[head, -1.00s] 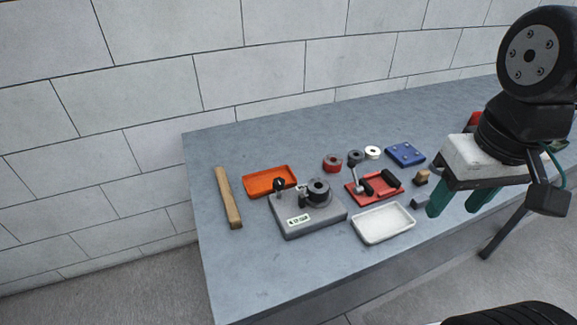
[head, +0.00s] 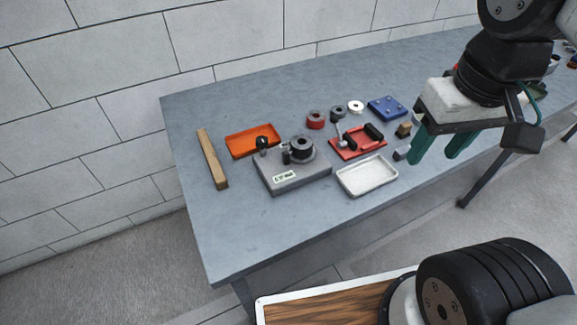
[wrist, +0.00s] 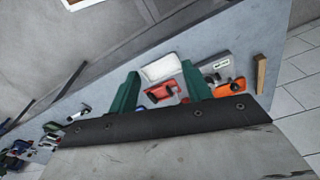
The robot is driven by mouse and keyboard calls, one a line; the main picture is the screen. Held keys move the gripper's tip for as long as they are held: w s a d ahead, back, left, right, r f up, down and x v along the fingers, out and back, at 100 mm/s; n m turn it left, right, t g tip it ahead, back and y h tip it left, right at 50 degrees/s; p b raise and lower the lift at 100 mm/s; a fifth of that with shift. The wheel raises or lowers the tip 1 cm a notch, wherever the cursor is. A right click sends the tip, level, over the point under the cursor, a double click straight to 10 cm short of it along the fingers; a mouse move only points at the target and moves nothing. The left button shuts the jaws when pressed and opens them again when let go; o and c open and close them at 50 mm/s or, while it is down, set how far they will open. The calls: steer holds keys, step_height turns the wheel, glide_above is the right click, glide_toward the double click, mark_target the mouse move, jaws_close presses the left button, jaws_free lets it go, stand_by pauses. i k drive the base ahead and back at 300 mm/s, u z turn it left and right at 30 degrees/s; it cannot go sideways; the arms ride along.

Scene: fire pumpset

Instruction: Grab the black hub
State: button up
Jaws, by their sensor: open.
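A black ring-shaped hub (head: 301,146) with a centre hole sits on the grey labelled fixture block (head: 292,178) on the bench. A smaller dark grey ring (head: 338,113) stands behind it, between a red ring (head: 316,119) and a white ring (head: 356,106). My gripper (head: 433,158) has green fingers, spread apart and empty, and is right of the hub, above the bench's right part. In the wrist view my gripper (wrist: 160,70) points over the bench; the fixture block (wrist: 216,64) is just beyond the right finger, and the hub is not clear there.
A red clamp fixture (head: 359,145) and white tray (head: 367,178) lie between the hub and my gripper. An orange tray (head: 252,141) and wooden bar (head: 212,159) lie left. A blue plate (head: 387,108) is behind. The bench's front left is clear.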

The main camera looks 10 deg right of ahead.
mark_target(302, 146)
steer(key=z, duration=1.5)
steer(key=k, duration=0.6)
steer(key=u, duration=0.4)
